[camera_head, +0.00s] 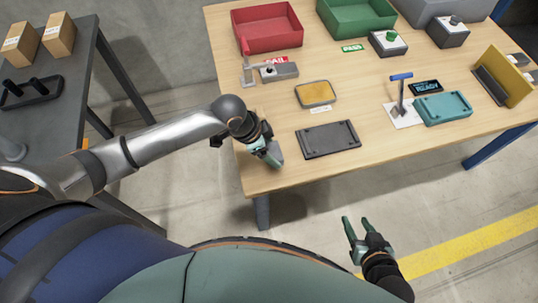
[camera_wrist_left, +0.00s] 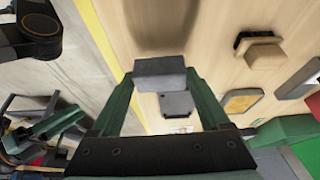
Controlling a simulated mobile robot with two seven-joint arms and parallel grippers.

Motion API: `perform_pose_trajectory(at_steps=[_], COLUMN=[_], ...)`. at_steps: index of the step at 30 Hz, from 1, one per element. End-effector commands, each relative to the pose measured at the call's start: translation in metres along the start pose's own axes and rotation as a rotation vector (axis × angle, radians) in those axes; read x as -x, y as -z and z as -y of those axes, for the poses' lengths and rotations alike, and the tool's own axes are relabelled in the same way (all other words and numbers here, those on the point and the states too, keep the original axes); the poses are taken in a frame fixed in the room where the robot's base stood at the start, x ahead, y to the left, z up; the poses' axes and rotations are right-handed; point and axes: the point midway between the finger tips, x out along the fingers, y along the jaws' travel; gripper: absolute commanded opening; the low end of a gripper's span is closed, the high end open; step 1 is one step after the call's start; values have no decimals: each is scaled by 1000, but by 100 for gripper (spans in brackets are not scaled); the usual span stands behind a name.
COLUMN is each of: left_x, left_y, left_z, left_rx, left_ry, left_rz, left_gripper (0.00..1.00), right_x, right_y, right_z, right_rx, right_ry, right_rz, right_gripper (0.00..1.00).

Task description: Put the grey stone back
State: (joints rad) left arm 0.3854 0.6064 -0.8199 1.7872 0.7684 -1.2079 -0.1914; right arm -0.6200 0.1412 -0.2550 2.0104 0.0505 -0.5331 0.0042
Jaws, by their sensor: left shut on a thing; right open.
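The grey stone, a plain grey block, is held between the fingertips of my left gripper (camera_head: 268,148). In the left wrist view the grey stone (camera_wrist_left: 160,72) spans the gap between the two green fingers of my left gripper (camera_wrist_left: 162,88). In the head view the grey stone (camera_head: 274,158) shows small at the fingertips, partly hidden by the gripper. They are over the table's near left corner, left of a dark grey plate (camera_head: 328,140); I cannot tell the height. My right gripper (camera_head: 359,236) is open and empty, in front of the table.
The wooden table (camera_head: 375,120) holds a yellow pad (camera_head: 316,93), a grey clamp-like device (camera_head: 278,71), a teal plate (camera_head: 443,108) and a blue-handled tool (camera_head: 402,92). A red bin (camera_head: 268,30) and a green bin (camera_head: 356,14) stand at the back. Bare wood surrounds the dark plate.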

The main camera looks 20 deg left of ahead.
Motion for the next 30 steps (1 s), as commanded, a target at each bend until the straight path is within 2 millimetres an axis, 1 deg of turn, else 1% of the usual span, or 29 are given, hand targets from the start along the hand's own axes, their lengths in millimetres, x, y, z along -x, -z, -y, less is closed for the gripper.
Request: perform_pose_trajectory(at_steps=[2, 6, 8, 19, 20, 25, 30], left_x=[-7, -28, -33, -36, -36, -36, -36], left_y=[-6, -16, -18, -18, -19, -19, -19], left_z=[6, 5, 5, 5, 5, 5, 5], left_rx=[3, 2, 1, 1, 0, 0, 0], left_ry=[1, -1, 1, 1, 1, 1, 1], left_rz=[2, 3, 2, 1, 2, 2, 2], left_gripper=[0, 0, 0, 0, 81, 100, 100], right_x=[-2, -7, -7, -3, -2, -2, -3], right_y=[-3, -9, -10, -13, -13, -13, -13], right_z=[0, -1, -1, 0, 0, -1, -1], right_rx=[1, 2, 2, -1, -1, -1, -1], right_ry=[1, 1, 1, 1, 1, 0, -1], right_rz=[3, 5, 5, 12, 12, 11, 11], right_gripper=[50, 50, 50, 50, 50, 50, 50])
